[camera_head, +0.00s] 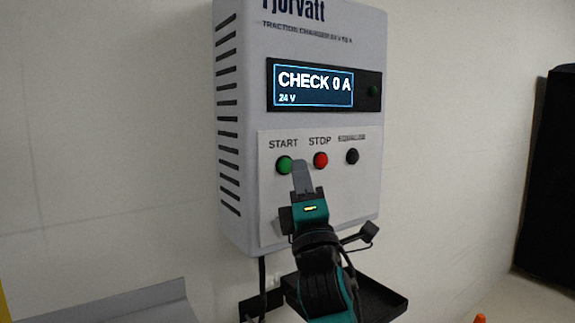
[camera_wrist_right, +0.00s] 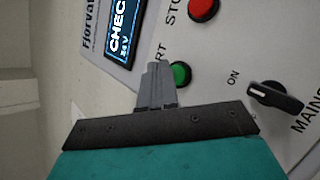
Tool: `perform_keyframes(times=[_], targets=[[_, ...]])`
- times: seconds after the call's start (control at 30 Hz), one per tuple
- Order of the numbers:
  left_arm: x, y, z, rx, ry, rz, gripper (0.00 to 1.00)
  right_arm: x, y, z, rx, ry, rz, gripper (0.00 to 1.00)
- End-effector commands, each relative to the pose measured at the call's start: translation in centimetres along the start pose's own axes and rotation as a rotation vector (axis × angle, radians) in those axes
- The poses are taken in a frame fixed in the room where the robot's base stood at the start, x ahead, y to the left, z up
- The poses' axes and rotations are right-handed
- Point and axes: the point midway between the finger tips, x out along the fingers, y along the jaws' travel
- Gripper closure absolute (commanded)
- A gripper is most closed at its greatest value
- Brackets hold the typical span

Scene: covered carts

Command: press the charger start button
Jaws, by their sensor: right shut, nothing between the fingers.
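The charger (camera_head: 310,50) is a light grey box on the wall. Its green START button (camera_head: 284,165) is at the left of the button row, beside the red STOP button (camera_head: 320,160). My right gripper (camera_head: 300,164) is shut and empty, its fingertips just right of the green button in the head view. In the right wrist view the fingertips (camera_wrist_right: 154,70) are just left of the green button (camera_wrist_right: 181,73), covering part of the START label. I cannot tell whether they touch the panel. My left gripper is out of view.
The charger display (camera_head: 315,88) reads CHECK 0 A, 24 V. A black button (camera_head: 352,156) is right of STOP. A black mains knob (camera_wrist_right: 275,97) shows in the wrist view. A dark tray (camera_head: 385,300) is below the charger. Bare wall lies left.

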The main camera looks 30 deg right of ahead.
Motion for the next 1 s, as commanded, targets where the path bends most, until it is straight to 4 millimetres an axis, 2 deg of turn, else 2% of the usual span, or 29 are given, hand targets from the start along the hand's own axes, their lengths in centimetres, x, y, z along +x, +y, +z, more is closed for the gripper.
perform_keyframes(times=[0.27,0.7,1.0], targets=[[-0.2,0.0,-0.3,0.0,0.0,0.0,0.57,-0.4,0.4,0.4,-0.001,0.0,0.0,1.0],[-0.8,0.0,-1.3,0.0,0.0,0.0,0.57,-3.2,2.4,2.4,-0.001,0.001,0.001,1.0],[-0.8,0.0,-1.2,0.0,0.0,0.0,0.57,-3.5,2.5,2.5,0.0,0.0,0.001,1.0]])
